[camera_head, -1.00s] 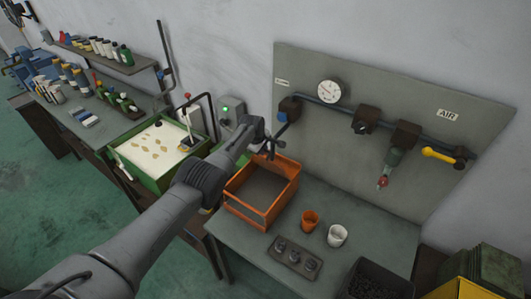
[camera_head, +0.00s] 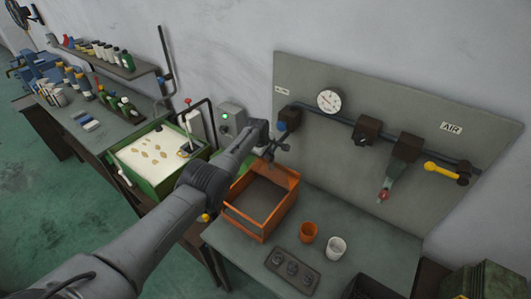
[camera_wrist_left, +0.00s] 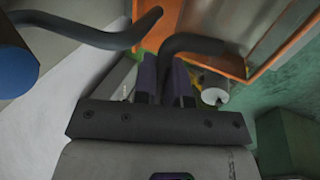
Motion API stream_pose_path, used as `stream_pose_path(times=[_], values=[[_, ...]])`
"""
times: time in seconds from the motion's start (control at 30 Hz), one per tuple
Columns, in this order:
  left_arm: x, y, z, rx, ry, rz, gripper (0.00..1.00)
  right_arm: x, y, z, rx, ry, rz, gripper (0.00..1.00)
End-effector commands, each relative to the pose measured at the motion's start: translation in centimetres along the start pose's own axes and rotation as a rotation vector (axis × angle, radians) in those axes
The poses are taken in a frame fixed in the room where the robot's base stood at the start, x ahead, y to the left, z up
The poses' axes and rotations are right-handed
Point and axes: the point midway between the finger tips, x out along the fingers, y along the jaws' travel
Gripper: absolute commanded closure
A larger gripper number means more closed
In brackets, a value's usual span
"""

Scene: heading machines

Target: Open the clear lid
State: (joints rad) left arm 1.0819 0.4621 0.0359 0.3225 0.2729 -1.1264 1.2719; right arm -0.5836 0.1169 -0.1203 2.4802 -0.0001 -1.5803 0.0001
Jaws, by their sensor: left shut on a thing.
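My left gripper (camera_head: 272,150) is at the back left corner of the orange-framed box (camera_head: 262,238), just below a blue knob (camera_head: 282,127) on the wall pipe. In the left wrist view, the two purple-dark fingers of my left gripper (camera_wrist_left: 165,80) are shut on a black bent bar (camera_wrist_left: 192,43). The orange box edge (camera_wrist_left: 162,25) lies behind that bar. My forearm hides part of the box's left side in the head view. I cannot make out a clear lid as a separate sheet, nor whether the bar belongs to it. My right gripper is not in view.
A board with a gauge (camera_head: 329,100) and valves rises behind. A green tank (camera_head: 150,195) stands left.

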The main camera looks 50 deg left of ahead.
Motion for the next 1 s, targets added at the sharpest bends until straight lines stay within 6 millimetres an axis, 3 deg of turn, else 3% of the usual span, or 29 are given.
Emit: stream_pose_path(times=[0.03,0.07,0.13,0.4,0.57,0.77,1.0], values=[[-0.1,0.1,0.0,0.0,0.0,0.002,1.0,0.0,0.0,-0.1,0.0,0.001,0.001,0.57],[-0.1,0.1,0.0,0.0,0.0,0.002,0.86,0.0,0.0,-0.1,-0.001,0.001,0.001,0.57],[-0.1,0.1,0.0,0.0,0.0,0.002,0.79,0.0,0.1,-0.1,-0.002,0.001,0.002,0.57],[-0.2,0.1,0.0,0.0,0.0,0.001,0.79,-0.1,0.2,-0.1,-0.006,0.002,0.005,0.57],[-1.1,0.2,0.0,0.001,0.001,0.001,0.79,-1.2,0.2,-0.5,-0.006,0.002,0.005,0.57],[-3.5,0.3,-0.1,0.001,0.002,0.001,0.79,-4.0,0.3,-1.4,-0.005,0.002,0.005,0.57],[-6.2,0.1,-0.1,0.001,0.002,0.003,0.79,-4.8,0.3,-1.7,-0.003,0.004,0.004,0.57]])
